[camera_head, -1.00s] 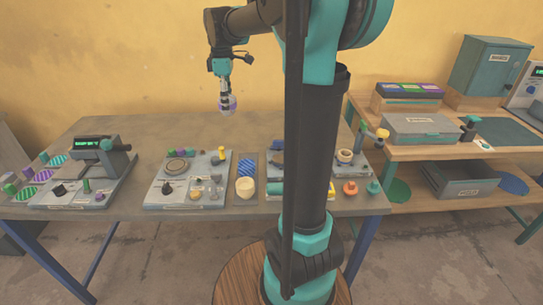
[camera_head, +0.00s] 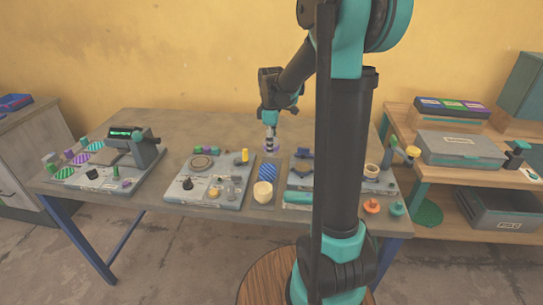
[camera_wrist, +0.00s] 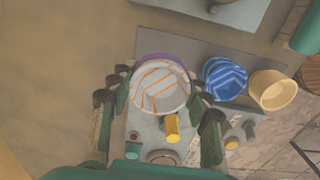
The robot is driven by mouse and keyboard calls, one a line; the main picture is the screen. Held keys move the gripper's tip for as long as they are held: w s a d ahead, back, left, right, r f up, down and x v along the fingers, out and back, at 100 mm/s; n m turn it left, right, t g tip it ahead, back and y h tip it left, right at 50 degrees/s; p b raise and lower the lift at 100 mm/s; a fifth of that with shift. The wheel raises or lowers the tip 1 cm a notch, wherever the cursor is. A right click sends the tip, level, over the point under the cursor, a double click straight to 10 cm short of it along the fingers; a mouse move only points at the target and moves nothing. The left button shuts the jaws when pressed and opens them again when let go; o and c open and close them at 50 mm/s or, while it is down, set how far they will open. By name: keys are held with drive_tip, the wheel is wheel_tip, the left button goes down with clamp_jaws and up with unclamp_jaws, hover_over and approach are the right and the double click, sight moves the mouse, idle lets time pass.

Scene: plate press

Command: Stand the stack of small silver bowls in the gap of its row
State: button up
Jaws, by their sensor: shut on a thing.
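My gripper (camera_head: 270,143) is shut on a small round stack of bowls, low over the back end of a dark grey strip tray (camera_wrist: 205,48). In the wrist view, my gripper's fingers (camera_wrist: 160,88) sit on both sides of the stack (camera_wrist: 158,90), which looks pale silver with orange stripes; purple shows at its far edge. I cannot tell whether it touches the tray. In the row are a blue striped stack (camera_head: 269,172), also in the wrist view (camera_wrist: 224,79), and a cream bowl (camera_head: 263,194). The held stack is at the row's end, beside the blue one.
A grey board with small parts (camera_head: 205,190) lies left of the row, and another board (camera_head: 300,180) lies right, partly hidden by my arm. A device with a green display (camera_head: 130,140) stands far left. Bare table (camera_head: 215,125) lies behind the row.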

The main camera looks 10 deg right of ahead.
drive_tip(key=shift+f, duration=2.5)
drive_tip(key=shift+f, duration=0.1)
drive_tip(key=o, duration=1.2)
wheel_tip(320, 180, up, 12)
drive_tip(key=shift+r, duration=0.15)
